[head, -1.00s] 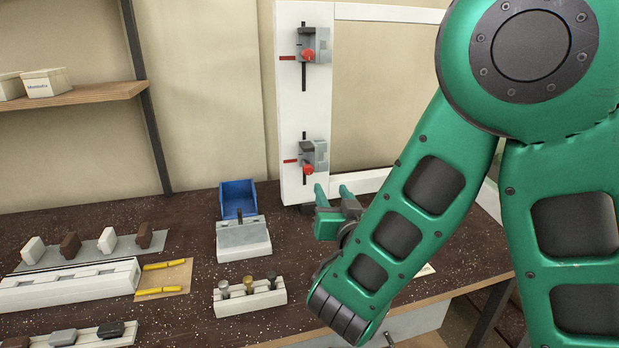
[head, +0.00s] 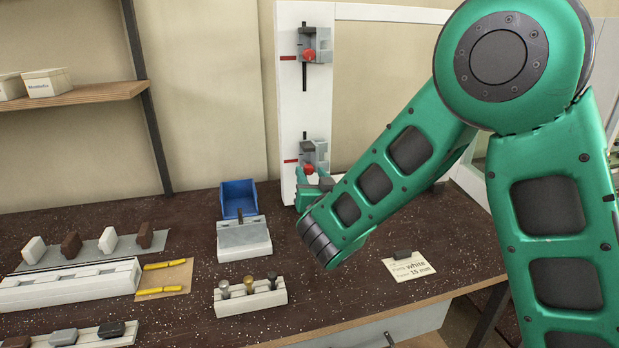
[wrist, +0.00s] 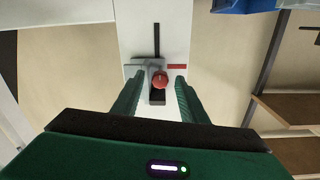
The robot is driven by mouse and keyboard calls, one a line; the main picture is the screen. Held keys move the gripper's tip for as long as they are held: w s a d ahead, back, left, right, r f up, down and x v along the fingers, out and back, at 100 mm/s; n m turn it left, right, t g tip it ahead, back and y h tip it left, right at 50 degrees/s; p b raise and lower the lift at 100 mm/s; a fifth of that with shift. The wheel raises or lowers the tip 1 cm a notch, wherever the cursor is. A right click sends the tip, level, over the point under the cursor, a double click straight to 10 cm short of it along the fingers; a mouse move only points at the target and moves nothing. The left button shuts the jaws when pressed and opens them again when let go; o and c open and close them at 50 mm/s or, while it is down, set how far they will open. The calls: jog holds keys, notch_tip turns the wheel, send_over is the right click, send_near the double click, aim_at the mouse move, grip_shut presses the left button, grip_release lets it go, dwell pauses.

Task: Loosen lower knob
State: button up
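The lower clamp (head: 318,152) sits on the white upright (head: 291,120), with its red lower knob (head: 308,168) facing out. In the wrist view the red knob (wrist: 160,80) lies just beyond and between my fingertips. My gripper (wrist: 158,84) is open, one finger on each side of the knob with gaps showing; I cannot tell whether either finger touches it. In the head view my gripper (head: 312,182) is at the lower clamp, partly hidden by my forearm. The upper clamp (head: 318,45) with its own red knob (head: 309,56) is higher on the same upright.
A blue bin (head: 238,195), a grey-topped block (head: 243,238) and a holder with several pegs (head: 250,300) stand left of my arm. A card reading white, 15 mm (head: 408,268) lies on the bench right of my wrist.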

jog(key=shift+w, duration=0.1)
grip_shut()
jog(key=shift+a, duration=0.35)
jog(key=shift+d+n, duration=0.25)
jog(key=shift+n, duration=0.05)
jog(key=n, duration=0.4)
jog(key=shift+d, duration=0.1)
jog(key=n, duration=1.1)
jog(key=shift+d+n+y, duration=0.1)
jog(key=shift+n+y, duration=0.2)
jog(key=n, duration=0.6)
jog(key=shift+n, duration=0.4)
